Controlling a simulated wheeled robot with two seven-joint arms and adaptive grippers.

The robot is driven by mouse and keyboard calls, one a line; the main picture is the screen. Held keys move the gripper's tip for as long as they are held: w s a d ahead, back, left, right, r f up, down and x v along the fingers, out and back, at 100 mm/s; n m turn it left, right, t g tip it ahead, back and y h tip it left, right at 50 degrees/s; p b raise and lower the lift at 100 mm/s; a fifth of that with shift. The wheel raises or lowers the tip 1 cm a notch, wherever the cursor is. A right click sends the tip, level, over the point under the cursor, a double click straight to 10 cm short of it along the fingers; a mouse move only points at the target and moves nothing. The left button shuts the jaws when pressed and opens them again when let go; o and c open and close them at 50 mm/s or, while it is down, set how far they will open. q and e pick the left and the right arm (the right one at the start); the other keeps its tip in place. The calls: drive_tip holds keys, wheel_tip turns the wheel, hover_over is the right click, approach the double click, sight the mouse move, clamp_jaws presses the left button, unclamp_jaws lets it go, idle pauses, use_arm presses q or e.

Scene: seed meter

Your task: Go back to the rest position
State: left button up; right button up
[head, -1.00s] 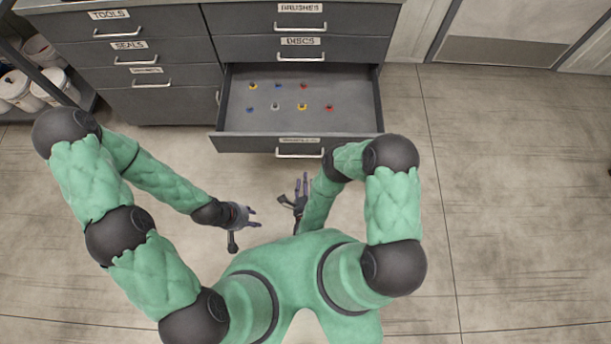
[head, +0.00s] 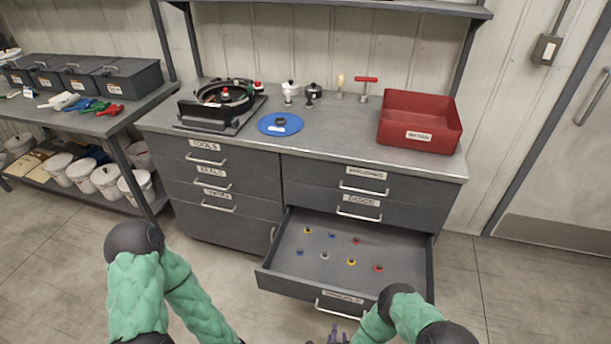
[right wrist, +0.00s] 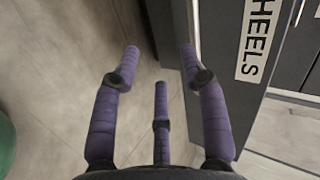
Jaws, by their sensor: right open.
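My right gripper (head: 335,336) shows only its fingertips at the bottom edge of the head view, below the open drawer's front. In the right wrist view its purple fingers (right wrist: 160,85) are spread apart with nothing between them. A drawer front with a label ending in "HEELS" (right wrist: 252,45) is just to their right. My left gripper is out of the head view; only part of the left arm shows at lower left. The open drawer (head: 283,260) holds several small yellow, blue, red and grey parts.
The workbench (head: 340,160) carries a seed meter (head: 222,105), a blue disc (head: 281,124), small parts and a red bin (head: 420,120). A side bench (head: 90,122) at left holds black boxes and coloured tools. White buckets (head: 105,178) stand below. Floor is clear at right.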

drive_tip(key=s+a+r+n+g+y+p, duration=0.1)
drive_tip(key=s+r+n+g+y, duration=0.4)
drive_tip(key=s+r+n+g, duration=0.6)
drive_tip(key=s+r+n+p, duration=0.1)
drive_tip(key=s+r+n, duration=0.1)
drive_tip(key=s, duration=0.1)
drive_tip(key=shift+s+n, duration=0.35)
drive_tip(key=shift+n, duration=0.05)
